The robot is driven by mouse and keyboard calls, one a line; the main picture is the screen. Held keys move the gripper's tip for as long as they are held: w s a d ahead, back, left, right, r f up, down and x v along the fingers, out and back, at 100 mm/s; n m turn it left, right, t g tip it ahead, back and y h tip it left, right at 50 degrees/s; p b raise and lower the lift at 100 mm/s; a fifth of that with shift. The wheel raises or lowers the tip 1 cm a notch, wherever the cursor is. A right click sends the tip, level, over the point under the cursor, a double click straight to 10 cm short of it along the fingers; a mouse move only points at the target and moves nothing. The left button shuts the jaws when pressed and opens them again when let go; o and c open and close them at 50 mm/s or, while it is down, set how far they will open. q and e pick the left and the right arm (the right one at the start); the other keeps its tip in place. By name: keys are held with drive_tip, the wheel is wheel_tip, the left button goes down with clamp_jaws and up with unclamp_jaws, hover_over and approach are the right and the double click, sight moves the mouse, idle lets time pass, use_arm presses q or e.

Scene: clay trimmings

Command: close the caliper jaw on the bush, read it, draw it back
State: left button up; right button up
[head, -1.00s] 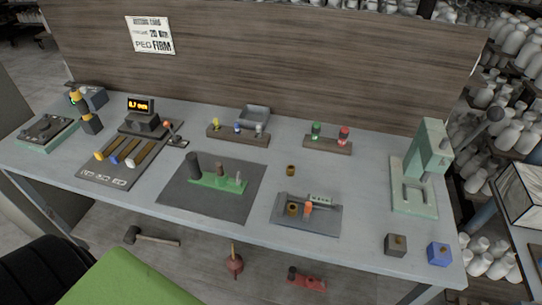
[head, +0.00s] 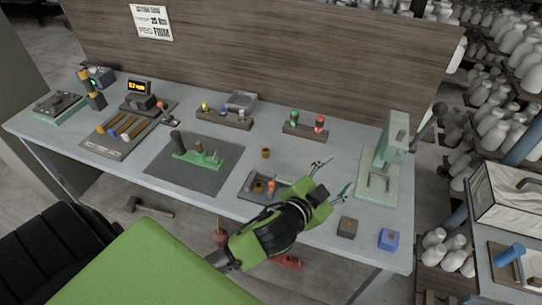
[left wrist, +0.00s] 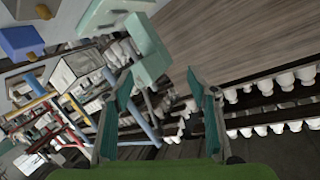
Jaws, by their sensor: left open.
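The caliper fixture is a dark plate (head: 246,194) near the front edge of the bench, partly hidden behind my left gripper. A brass bush (head: 258,187) sits on it, with the caliper's orange jaw piece (head: 271,187) close to its right; I cannot tell if they touch. The fixture's right part and its small readout are covered. My left gripper (head: 334,176) is open and empty, its fingers beyond and right of the fixture, pointing toward the green press. In the left wrist view, nothing is between the open fingers (left wrist: 161,95). My right gripper is not in view.
A loose brass bush (head: 266,153) stands behind the fixture. A dark mat (head: 170,177) with a green piece lies left. Bare bench lies between.

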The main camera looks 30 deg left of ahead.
use_arm(q)
drive_tip(key=w+d+r+m+t+h, duration=0.1)
drive_tip(key=w+d+r+m+h, duration=0.1)
drive_tip(key=d+r+m+h, duration=1.05)
drive_tip(key=s+d+r+m+g+h, duration=0.2)
drive_tip(key=s+d+m+g+h, duration=0.15)
drive_tip(key=d+m+g, duration=0.35)
drive_tip(key=m+g+y, duration=0.7)
drive_tip(key=g+y, duration=0.2)
drive_tip(key=y, duration=0.9)
hover_over(271, 182)
wheel_tip(271, 182, down, 16)
wheel_tip(271, 182, down, 10)
drive_tip(key=b, duration=0.6)
drive_tip(key=shift+d+f+b, duration=0.1)
drive_tip(key=shift+f+b, duration=0.15)
drive_tip(key=shift+b, duration=0.1)
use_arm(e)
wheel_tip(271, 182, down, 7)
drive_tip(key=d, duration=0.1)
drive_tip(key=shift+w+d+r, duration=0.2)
